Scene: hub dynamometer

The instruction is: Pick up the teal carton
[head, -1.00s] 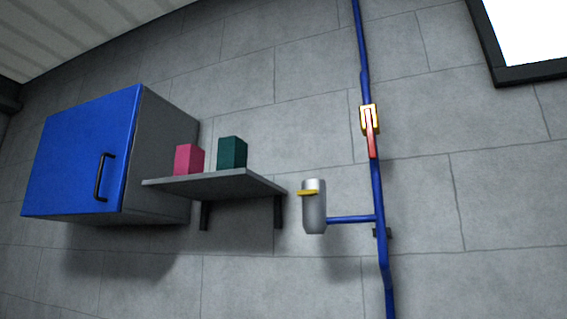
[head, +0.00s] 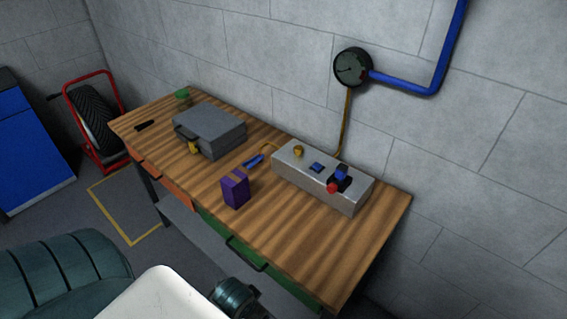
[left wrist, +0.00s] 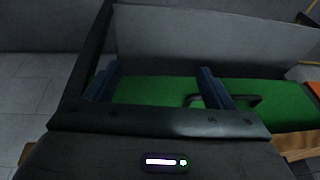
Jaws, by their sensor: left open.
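No teal carton shows in either view now. A purple carton (head: 235,189) stands upright on the wooden workbench (head: 330,260) in the head view, near the front edge. My left gripper (left wrist: 158,84) is open and empty in the left wrist view, with its two dark blue fingers apart. Beyond the fingers is a green drawer front (left wrist: 165,92) with a dark handle. The head view does not clearly show either gripper. My right gripper is not in view.
The bench holds a grey case (head: 210,128), a grey control box (head: 320,172) with a red knob, a blue tool (head: 254,161) and a green item (head: 182,93). A tyre in a red rack (head: 92,118) and a blue cabinet (head: 35,150) stand left.

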